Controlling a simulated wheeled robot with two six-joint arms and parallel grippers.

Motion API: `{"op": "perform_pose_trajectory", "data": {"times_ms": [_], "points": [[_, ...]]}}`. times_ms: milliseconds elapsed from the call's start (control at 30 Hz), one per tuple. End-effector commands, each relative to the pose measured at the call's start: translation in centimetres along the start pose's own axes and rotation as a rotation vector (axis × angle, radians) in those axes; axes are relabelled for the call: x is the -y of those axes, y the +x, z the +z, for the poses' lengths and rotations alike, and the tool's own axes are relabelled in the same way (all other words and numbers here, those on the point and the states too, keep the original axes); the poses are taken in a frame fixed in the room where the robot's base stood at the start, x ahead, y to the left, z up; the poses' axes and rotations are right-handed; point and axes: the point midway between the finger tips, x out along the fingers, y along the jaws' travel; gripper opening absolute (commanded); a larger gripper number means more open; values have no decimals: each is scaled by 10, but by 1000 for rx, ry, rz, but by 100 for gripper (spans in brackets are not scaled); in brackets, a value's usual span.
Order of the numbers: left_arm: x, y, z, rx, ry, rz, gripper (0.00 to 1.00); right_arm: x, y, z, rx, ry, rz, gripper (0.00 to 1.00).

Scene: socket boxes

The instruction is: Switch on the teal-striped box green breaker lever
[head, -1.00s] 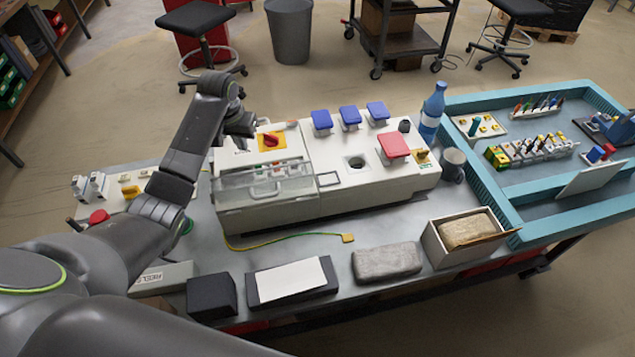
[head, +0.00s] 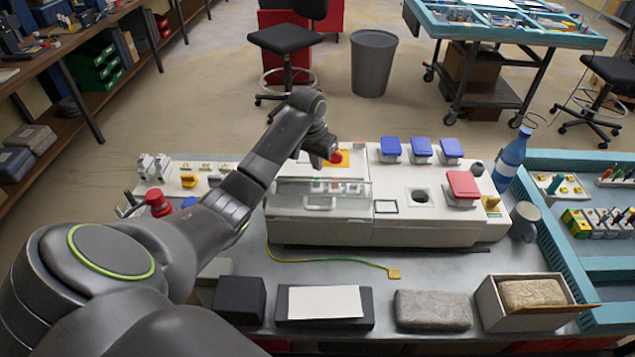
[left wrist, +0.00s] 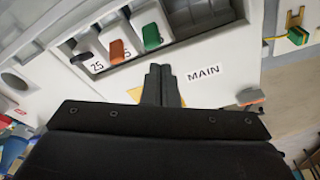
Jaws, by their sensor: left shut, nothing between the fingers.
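The white box (head: 320,228) stands on the bench, with a clear cover (head: 318,208) at its front left part; I cannot make out a teal stripe on it. In the left wrist view a recess holds a black lever (left wrist: 84,52), an orange lever (left wrist: 118,51) and a green lever (left wrist: 151,37) in a row. My left gripper (left wrist: 160,72) is shut and empty, its tips just beside the recess edge near the green lever, apart from it as far as I can tell. In the head view the gripper (head: 322,150) is over the box's back left, beside a red knob (head: 336,157).
Blue-lidded sockets (head: 421,147), a red-lidded socket (head: 463,187) and a blue bottle (head: 512,157) are to the right. A switch panel (head: 188,181) stands at the left. A black block, a pad, a grey brick (head: 432,308) and an open carton line the front edge.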

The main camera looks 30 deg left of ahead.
Motion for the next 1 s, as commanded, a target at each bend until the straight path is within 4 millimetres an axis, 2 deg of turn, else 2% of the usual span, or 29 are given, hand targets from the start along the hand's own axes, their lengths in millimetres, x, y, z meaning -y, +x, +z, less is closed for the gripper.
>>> {"op": "perform_pose_trajectory", "data": {"times_ms": [367, 800, 1000], "points": [[0, 1, 0, 0, 0, 0, 0, 0, 1, 0, 0, 0, 0, 36], [0, 30, 7, 1, -1, 0, 0, 2, 3, -2, -2, 1, -3, 36], [-1, 35, 8, 0, 0, 0, 0, 5, 1, -3, -4, 2, -6, 36]]}}
